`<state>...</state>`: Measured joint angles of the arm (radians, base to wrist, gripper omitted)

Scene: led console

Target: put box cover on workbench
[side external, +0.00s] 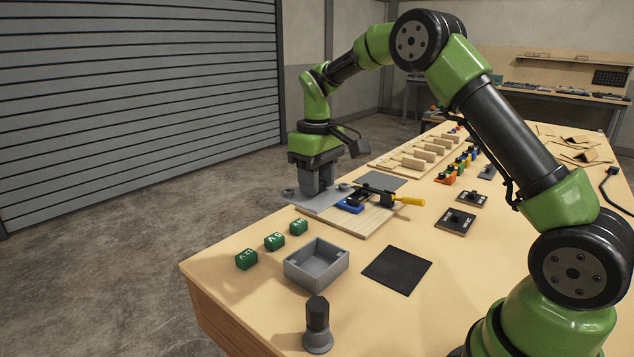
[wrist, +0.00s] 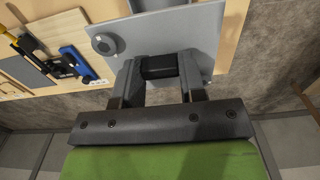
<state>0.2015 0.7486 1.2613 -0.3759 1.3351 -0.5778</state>
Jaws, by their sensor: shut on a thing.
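The box cover (side external: 299,195) is a flat grey plate with round corner knobs. It also fills the upper middle of the wrist view (wrist: 203,50). My gripper (side external: 317,190) points down and is shut on the cover's black handle (wrist: 158,67). The cover looks level and overlaps the left end of a wooden board (side external: 366,221) at the workbench's edge. I cannot tell whether it touches the board. The workbench (side external: 420,320) is a light wooden table. An open grey box (side external: 316,263) stands on it, nearer the camera. The cover's far side is partly hidden by my gripper.
Several green blocks (side external: 274,241) stand left of the box. A black square mat (side external: 397,269) and a dark knobbed post (side external: 318,325) are nearby. Bare bench top lies right of the mat.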

